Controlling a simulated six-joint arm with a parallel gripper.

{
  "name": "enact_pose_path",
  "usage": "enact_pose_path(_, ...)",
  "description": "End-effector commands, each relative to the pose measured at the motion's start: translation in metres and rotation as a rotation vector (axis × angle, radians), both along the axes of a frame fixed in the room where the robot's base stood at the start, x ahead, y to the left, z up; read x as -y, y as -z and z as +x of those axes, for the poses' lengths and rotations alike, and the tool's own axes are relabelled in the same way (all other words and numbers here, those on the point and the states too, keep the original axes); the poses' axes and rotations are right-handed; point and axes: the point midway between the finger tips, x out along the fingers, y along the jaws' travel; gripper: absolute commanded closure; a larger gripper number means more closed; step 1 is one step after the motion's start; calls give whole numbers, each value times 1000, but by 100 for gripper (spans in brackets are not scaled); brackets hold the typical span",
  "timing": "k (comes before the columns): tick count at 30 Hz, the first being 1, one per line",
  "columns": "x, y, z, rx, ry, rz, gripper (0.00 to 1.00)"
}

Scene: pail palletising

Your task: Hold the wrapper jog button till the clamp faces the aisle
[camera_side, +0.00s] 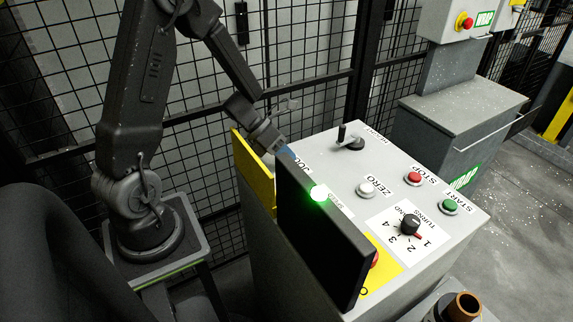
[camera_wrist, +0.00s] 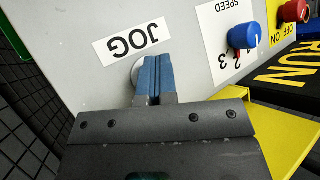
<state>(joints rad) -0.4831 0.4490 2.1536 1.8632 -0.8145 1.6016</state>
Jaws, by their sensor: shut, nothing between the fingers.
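The JOG button (camera_wrist: 136,70) shows in the wrist view as a pale round rim, mostly hidden behind my fingers. Its upside-down JOG label (camera_wrist: 132,39) lies just above it on the grey console. My gripper (camera_wrist: 152,66) is shut and empty, its blue fingertips together over the button. I cannot tell whether they touch it or press it in. In the side view my gripper (camera_side: 284,151) is at the console's left edge by the JOG lettering, and the button is hidden. I cannot make out the wrapper clamp in either view.
The console (camera_side: 335,178) carries a black lever (camera_side: 350,139), a white ZERO button (camera_side: 366,188), a red STOP button (camera_side: 414,178), a green START button (camera_side: 449,205) and a turns knob (camera_side: 410,225). A dark panel (camera_side: 320,242) hides the near side. Mesh fencing (camera_side: 300,50) stands behind.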

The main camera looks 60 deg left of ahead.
Motion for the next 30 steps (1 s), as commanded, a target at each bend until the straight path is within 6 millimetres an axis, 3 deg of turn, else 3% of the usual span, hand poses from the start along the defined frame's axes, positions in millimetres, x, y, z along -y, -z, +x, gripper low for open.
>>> enact_pose_path(30, 0, -19, 0, 0, 0, 0, 100)
